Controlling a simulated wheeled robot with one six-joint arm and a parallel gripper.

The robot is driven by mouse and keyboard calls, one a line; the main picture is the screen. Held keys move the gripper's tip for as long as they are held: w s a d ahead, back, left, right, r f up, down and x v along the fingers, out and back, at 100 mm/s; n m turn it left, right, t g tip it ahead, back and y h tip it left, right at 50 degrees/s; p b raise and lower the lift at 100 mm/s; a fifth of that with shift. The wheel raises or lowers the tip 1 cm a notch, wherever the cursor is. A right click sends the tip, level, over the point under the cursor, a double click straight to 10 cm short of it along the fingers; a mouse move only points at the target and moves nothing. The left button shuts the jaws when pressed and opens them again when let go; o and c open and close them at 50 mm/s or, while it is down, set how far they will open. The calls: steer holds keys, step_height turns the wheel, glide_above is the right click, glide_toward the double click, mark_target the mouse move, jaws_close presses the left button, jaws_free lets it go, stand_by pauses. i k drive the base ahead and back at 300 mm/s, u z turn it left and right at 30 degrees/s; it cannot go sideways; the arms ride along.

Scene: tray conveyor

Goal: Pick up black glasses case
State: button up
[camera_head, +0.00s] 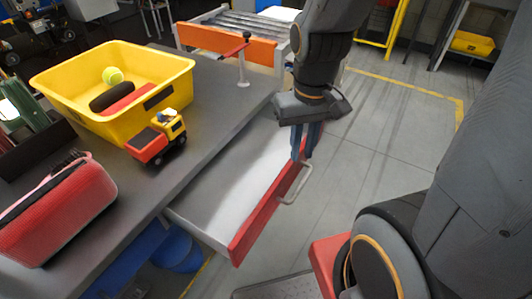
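A black, rounded oblong case (111,96), which looks like the glasses case, lies in the yellow bin (172,84) on the grey table. A red oblong item (127,101) lies right beside it, and a yellow-green ball (113,75) is behind it. My gripper (303,158) points down at the front of the pulled-out drawer, far to the right of the bin. Its fingers look close together near the drawer's red front. I cannot tell whether they touch it or are shut.
The open drawer (213,209) has a red front and a metal handle (297,187); its visible floor is bare. A toy truck (158,139) stands before the bin. A red case (58,207) sits at left. A small stand (244,62) is near the table's far end.

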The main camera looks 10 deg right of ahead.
mark_target(101, 103)
steer(key=z, duration=1.5)
steer(key=k, duration=1.35)
steer(key=u, duration=1.8)
steer(key=i, duration=0.5)
steer(key=u, duration=0.1)
